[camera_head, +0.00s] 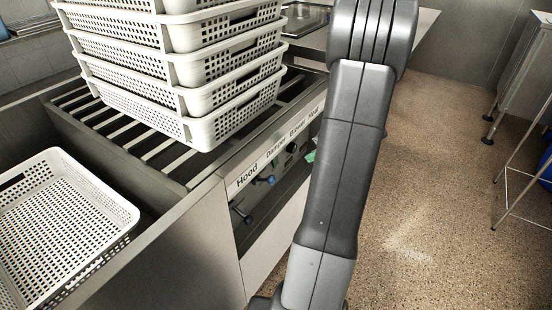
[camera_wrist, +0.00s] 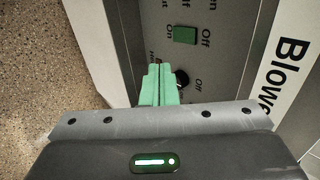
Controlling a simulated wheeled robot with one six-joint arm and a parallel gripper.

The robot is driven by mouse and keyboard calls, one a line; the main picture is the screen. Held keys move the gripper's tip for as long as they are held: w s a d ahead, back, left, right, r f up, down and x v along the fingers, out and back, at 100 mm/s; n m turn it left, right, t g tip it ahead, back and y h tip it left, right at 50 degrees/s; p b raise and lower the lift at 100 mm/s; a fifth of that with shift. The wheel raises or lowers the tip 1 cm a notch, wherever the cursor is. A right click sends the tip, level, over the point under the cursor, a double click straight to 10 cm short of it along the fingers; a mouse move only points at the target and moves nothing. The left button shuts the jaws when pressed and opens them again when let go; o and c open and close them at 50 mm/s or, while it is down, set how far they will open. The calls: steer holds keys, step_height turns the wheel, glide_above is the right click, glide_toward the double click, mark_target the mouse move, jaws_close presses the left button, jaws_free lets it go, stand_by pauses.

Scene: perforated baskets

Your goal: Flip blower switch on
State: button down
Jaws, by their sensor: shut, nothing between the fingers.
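The control panel (camera_head: 270,190) on the metal unit carries the labels Hood, Damper, Blower and Heat in the head view. In the wrist view the large label Blower (camera_wrist: 285,78) is partly cut off by my gripper. A round black knob (camera_wrist: 182,78) is beside it, marked Off on the label side. My gripper (camera_wrist: 160,72) is shut and empty, its green fingertips just left of the knob and partly over it. I cannot tell whether they touch. A green rectangular switch (camera_wrist: 185,35), between On and Off marks, is farther up.
Stacked white perforated baskets (camera_head: 190,70) stand on the slatted rack (camera_head: 150,145) above the panel. Another white basket (camera_head: 65,225) is at lower left. Speckled floor (camera_head: 440,190) is open to the right, with metal-legged stands (camera_head: 510,100) at its edge.

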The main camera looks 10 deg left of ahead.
mark_target(276, 160)
steer(key=shift+d+f, duration=0.1)
stand_by(0.3)
steer(key=a+r+b+x, duration=0.1)
steer(key=b+x, duration=0.1)
steer(key=x, duration=1.1)
steer(key=shift+w+a+r, duration=0.3)
steer(key=shift+w, duration=0.1)
steer(key=shift+a+f+b, duration=0.1)
steer(key=shift+a+b, duration=0.1)
steer(key=shift+b, duration=0.1)
